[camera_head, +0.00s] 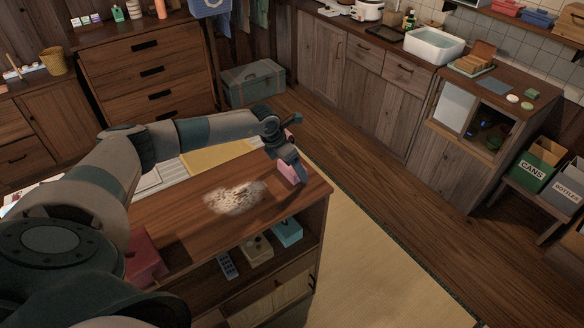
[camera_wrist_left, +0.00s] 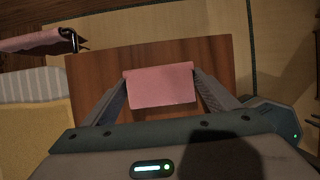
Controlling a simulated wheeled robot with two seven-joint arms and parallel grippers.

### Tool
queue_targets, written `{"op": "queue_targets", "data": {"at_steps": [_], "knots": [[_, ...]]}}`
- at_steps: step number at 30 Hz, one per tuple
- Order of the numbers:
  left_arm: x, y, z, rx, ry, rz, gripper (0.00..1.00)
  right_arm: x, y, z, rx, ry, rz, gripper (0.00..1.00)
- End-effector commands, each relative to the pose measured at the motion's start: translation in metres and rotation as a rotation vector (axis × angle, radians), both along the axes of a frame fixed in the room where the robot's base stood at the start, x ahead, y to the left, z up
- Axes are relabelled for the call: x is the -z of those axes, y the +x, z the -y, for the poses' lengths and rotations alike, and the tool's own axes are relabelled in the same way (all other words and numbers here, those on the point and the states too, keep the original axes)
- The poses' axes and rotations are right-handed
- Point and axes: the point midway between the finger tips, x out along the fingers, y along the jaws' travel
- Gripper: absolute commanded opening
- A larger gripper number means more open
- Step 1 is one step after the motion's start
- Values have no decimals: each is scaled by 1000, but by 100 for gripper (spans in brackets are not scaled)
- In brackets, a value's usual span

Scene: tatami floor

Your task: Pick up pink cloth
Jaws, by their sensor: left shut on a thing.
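The pink cloth (camera_wrist_left: 161,88) is between the two fingers of my left gripper (camera_wrist_left: 160,80) in the left wrist view, hanging as a flat folded piece over the wooden table top. In the head view the pink cloth (camera_head: 287,173) shows under my left gripper (camera_head: 291,166), near the far right corner of the low wooden table (camera_head: 190,218). My left gripper is shut on the cloth. Whether the cloth's lower edge touches the table is hard to tell. My right gripper is not seen in the head view.
A pale crumb-like patch (camera_head: 235,197) lies on the table top. A red box (camera_head: 143,256) stands at its near left. The shelf below holds a remote (camera_head: 226,265) and a teal box (camera_head: 287,233). Wooden floor and tatami (camera_head: 385,270) lie clear to the right.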

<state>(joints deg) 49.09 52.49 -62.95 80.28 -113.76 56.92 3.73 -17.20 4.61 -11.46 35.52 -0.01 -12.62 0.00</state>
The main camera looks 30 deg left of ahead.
Motion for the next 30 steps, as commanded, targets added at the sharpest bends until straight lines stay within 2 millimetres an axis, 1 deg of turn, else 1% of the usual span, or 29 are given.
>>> {"op": "queue_targets", "data": {"at_steps": [7,13,17,24,30], "knots": [[-10,1,0,1,0,2,60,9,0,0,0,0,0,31],[-38,1,0,2,-1,5,60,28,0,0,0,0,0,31],[-51,-6,24,6,-1,4,60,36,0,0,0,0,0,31],[-78,-20,68,7,-1,5,60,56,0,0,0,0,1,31],[-98,-28,97,4,-2,3,60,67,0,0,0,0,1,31]]}}
